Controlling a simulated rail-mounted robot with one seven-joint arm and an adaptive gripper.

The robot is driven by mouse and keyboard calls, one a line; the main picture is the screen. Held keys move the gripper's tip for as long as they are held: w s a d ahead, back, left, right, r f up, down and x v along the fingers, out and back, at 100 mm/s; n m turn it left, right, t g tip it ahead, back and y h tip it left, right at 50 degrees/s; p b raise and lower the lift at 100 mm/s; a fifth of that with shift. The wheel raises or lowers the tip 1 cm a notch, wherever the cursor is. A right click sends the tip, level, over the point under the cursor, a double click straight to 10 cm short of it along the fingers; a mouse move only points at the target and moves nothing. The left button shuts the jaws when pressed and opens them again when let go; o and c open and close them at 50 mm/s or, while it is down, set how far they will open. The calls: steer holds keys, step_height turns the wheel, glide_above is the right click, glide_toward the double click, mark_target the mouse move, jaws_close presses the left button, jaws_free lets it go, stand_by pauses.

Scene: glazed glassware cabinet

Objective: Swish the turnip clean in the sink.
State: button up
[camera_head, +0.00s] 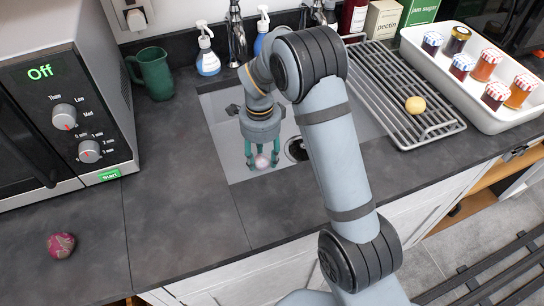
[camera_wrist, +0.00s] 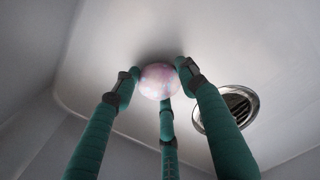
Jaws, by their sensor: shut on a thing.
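The turnip (camera_head: 262,162) is a small, round, pale pink and white ball. My gripper (camera_head: 261,155) reaches down into the sink (camera_head: 225,125), and its teal fingers are shut on the turnip. In the wrist view the turnip (camera_wrist: 159,81) sits between the three fingertips, low over the pale sink floor (camera_wrist: 230,45). I cannot tell whether it touches the floor. The round drain (camera_wrist: 226,108) is to the right of it. No water can be made out in the sink.
A mottled purple-pink round thing (camera_head: 61,245) lies on the counter at the left, near the microwave (camera_head: 75,110). A yellow round thing (camera_head: 415,105) rests on the drying rack (camera_head: 395,80). A green mug (camera_head: 155,74), soap bottles (camera_head: 207,60) and the faucet (camera_head: 236,35) stand behind. A jar tray (camera_head: 490,120) is at right.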

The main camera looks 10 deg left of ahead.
steer(key=shift+s+a, duration=0.35)
steer(key=shift+a, duration=0.2)
steer(key=shift+r, duration=0.2)
step_height(320, 180, up, 10)
steer(key=p, duration=0.7)
steer(key=shift+f, duration=0.2)
steer(key=shift+r, duration=0.1)
stand_by(0.6)
step_height(320, 180, up, 16)
steer(key=p, duration=1.2)
